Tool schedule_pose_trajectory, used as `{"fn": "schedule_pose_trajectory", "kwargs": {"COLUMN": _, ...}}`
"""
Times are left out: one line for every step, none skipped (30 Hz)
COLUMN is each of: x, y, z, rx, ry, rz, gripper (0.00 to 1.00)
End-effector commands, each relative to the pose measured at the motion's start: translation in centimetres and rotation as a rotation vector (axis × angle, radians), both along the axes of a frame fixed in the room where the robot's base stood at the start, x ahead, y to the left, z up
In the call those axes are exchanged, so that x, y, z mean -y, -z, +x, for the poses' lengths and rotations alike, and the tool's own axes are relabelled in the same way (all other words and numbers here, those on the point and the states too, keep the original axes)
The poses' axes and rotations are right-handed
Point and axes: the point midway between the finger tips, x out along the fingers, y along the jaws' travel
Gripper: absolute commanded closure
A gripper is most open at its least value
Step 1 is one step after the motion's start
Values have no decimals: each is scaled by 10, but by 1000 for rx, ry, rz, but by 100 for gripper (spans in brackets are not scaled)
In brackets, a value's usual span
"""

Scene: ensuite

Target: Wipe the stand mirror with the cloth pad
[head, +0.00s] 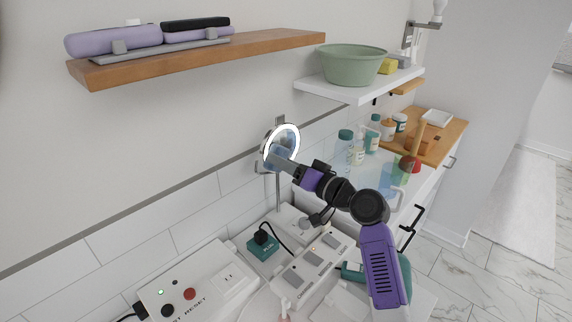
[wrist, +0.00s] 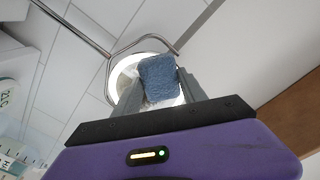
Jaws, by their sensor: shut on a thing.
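The stand mirror (head: 291,135) is round with a lit white rim, on a thin upright pole in front of the tiled wall. My gripper (head: 275,157) is at the mirror's face in the head view and covers part of it. In the wrist view my gripper (wrist: 158,92) is shut on the blue cloth pad (wrist: 158,75). The pad lies in front of the mirror (wrist: 118,72), whose pale lit rim shows around it. I cannot tell whether the pad touches the glass. The pad is blurred into the mirror's blue centre in the head view.
A wooden shelf (head: 255,47) with purple cases runs above left. A white shelf (head: 345,92) with a green basin (head: 353,65) is above right. Bottles (head: 358,148) stand right of the mirror. A panel box (head: 190,290), a teal box (head: 263,248) and a power strip (head: 312,262) lie below.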

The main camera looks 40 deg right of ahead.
Motion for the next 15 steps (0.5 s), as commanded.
{"fn": "schedule_pose_trajectory", "kwargs": {"x": 0, "y": 0, "z": 1, "rx": 1, "ry": -1, "rz": 0, "gripper": 83}}
{"fn": "schedule_pose_trajectory", "kwargs": {"x": 0, "y": 0, "z": 2, "rx": 1, "ry": -1, "rz": 0, "gripper": 83}}
{"fn": "schedule_pose_trajectory", "kwargs": {"x": 0, "y": 0, "z": 1, "rx": 0, "ry": 0, "rz": 0, "gripper": 83}}
{"fn": "schedule_pose_trajectory", "kwargs": {"x": 0, "y": 0, "z": 1, "rx": 0, "ry": 0, "rz": 0, "gripper": 83}}
{"fn": "schedule_pose_trajectory", "kwargs": {"x": 1, "y": 0, "z": 1, "rx": 0, "ry": 0, "rz": 0, "gripper": 83}}
{"fn": "schedule_pose_trajectory", "kwargs": {"x": 2, "y": 0, "z": 1, "rx": 1, "ry": 1, "rz": 0, "gripper": 83}}
{"fn": "schedule_pose_trajectory", "kwargs": {"x": 3, "y": 1, "z": 1, "rx": 1, "ry": 1, "rz": 0, "gripper": 83}}
{"fn": "schedule_pose_trajectory", "kwargs": {"x": 4, "y": 1, "z": 1, "rx": 1, "ry": 1, "rz": 0, "gripper": 83}}
{"fn": "schedule_pose_trajectory", "kwargs": {"x": 7, "y": 1, "z": 1, "rx": 1, "ry": 2, "rz": 0, "gripper": 83}}
{"fn": "schedule_pose_trajectory", "kwargs": {"x": 9, "y": 1, "z": 1, "rx": 2, "ry": 3, "rz": 0, "gripper": 83}}
{"fn": "schedule_pose_trajectory", "kwargs": {"x": 12, "y": 1, "z": 1, "rx": 3, "ry": 3, "rz": 0, "gripper": 83}}
{"fn": "schedule_pose_trajectory", "kwargs": {"x": 15, "y": 1, "z": 1, "rx": 2, "ry": 3, "rz": 0, "gripper": 83}}
{"fn": "schedule_pose_trajectory", "kwargs": {"x": 17, "y": 2, "z": 1, "rx": 1, "ry": 2, "rz": 0, "gripper": 83}}
{"fn": "schedule_pose_trajectory", "kwargs": {"x": 19, "y": 2, "z": 1, "rx": 2, "ry": 1, "rz": 1, "gripper": 83}}
{"fn": "schedule_pose_trajectory", "kwargs": {"x": 23, "y": 2, "z": 1, "rx": 2, "ry": 2, "rz": 1, "gripper": 83}}
